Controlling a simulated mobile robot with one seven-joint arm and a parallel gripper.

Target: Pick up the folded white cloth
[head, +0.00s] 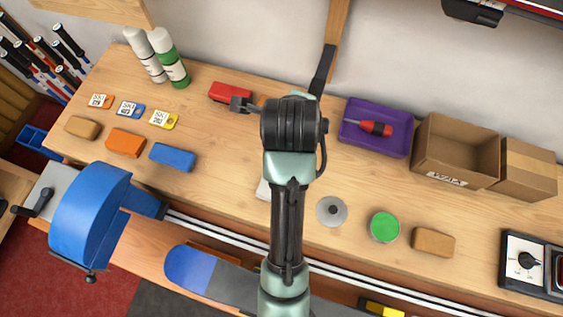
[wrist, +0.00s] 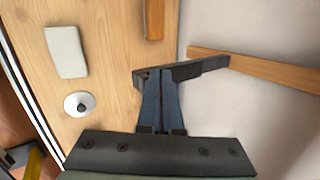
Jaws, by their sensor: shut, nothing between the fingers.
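The folded white cloth (wrist: 66,52) lies flat on the wooden bench in the upper left of the wrist view. In the head view only a sliver of the cloth (head: 262,190) shows, left of my arm, which hides the rest. My gripper (wrist: 163,75) is shut and empty in the wrist view, to the right of the cloth and apart from it. In the head view its fingers are hidden behind my arm.
A purple tray (head: 375,142) holds a red tool. A dark bracket (wrist: 205,66) on a wooden strip appears near my fingers. A blue vise-like tool (head: 90,215) stands left.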

